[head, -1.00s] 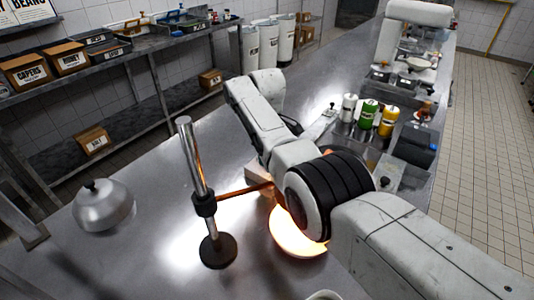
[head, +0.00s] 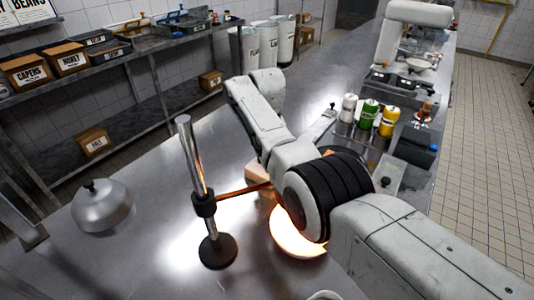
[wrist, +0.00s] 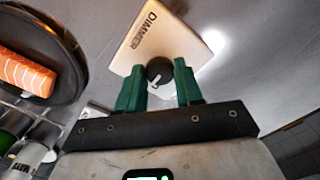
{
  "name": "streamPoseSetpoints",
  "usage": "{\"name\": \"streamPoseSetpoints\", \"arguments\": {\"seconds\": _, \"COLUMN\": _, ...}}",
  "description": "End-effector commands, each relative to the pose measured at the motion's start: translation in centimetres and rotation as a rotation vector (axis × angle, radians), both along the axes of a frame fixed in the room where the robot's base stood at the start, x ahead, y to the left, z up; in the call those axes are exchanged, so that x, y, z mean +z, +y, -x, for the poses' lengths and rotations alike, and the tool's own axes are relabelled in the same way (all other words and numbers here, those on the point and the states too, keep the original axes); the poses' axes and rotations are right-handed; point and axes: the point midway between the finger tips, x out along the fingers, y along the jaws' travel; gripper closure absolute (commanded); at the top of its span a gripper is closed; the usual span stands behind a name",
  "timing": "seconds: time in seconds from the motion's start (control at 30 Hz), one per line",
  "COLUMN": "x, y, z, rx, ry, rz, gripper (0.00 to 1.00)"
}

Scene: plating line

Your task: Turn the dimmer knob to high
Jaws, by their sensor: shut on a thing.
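The dimmer (wrist: 178,38) is a pale plate with the word DIMMER along its left side in the wrist view, lying tilted in the picture. Its round black knob (wrist: 159,71) has a white pointer mark, which shows at its lower edge, towards the lower left. My gripper (wrist: 160,82) has its two green fingers on either side of the knob and is shut on it. In the head view my arm hides the gripper, and I cannot make out the knob there.
A heat lamp stand (head: 217,249) with a copper-coloured arm stands close beside my arm. A glowing round lamp shade (head: 292,236) is below my elbow. A steel dome lid (head: 102,206) lies left. Sauce bottles (head: 369,112) stand behind. A dark pan (wrist: 72,42) holds salmon (wrist: 25,72).

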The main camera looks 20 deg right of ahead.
Motion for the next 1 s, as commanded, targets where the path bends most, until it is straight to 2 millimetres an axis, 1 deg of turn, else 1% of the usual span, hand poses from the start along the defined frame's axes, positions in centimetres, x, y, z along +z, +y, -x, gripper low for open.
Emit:
{"name": "streamPoseSetpoints", "arguments": {"seconds": 0.2, "x": 0.12, "y": 0.04, "z": -0.11, "rx": -0.202, "ry": -0.004, "rz": -0.001, "gripper": 0.95}}
{"name": "streamPoseSetpoints", "arguments": {"seconds": 0.5, "x": 0.13, "y": 0.04, "z": -0.13, "rx": -0.428, "ry": -0.005, "rz": 0.0, "gripper": 0.95}}
{"name": "streamPoseSetpoints", "arguments": {"seconds": 0.7, "x": 0.14, "y": 0.05, "z": -0.13, "rx": -0.522, "ry": -0.005, "rz": -0.001, "gripper": 0.95}}
{"name": "streamPoseSetpoints", "arguments": {"seconds": 1.0, "x": 0.16, "y": 0.05, "z": -0.14, "rx": -0.58, "ry": -0.005, "rz": -0.002, "gripper": 0.95}}
